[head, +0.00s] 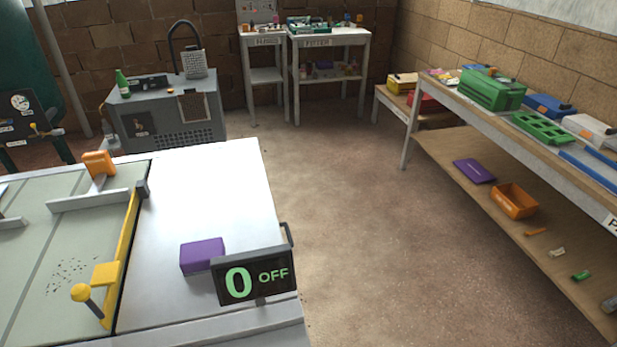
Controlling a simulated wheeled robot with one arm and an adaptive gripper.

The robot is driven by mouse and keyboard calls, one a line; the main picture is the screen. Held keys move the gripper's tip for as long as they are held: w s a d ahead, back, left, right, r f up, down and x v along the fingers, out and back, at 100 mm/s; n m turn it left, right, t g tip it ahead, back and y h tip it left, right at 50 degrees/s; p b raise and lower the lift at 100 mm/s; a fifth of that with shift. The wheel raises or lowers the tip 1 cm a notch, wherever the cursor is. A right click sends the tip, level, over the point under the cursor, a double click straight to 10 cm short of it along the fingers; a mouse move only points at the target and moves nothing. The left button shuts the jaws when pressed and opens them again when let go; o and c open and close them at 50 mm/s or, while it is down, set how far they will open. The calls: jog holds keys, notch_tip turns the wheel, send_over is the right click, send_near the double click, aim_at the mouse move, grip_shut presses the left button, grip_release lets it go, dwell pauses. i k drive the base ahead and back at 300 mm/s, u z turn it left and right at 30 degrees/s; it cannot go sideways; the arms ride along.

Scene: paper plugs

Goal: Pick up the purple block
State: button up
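The purple block (203,254) lies on the pale right-hand part of the machine table (215,185), at the lower left of the head view. A dark display reading "0 OFF" (253,277) stands just in front of it and to its right, close to the block's lower right corner. The block's top and front faces show. My gripper is not seen in this view.
A yellow bar with a knobbed handle (86,293) runs along the table left of the block. A workbench (430,95) with green, blue and orange boxes stands along the right wall. A grey cabinet (170,115) stands behind. The middle floor is clear.

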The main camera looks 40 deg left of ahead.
aim_at(195, 256)
jog(key=i, duration=1.65)
jog(key=u, duration=4.9)
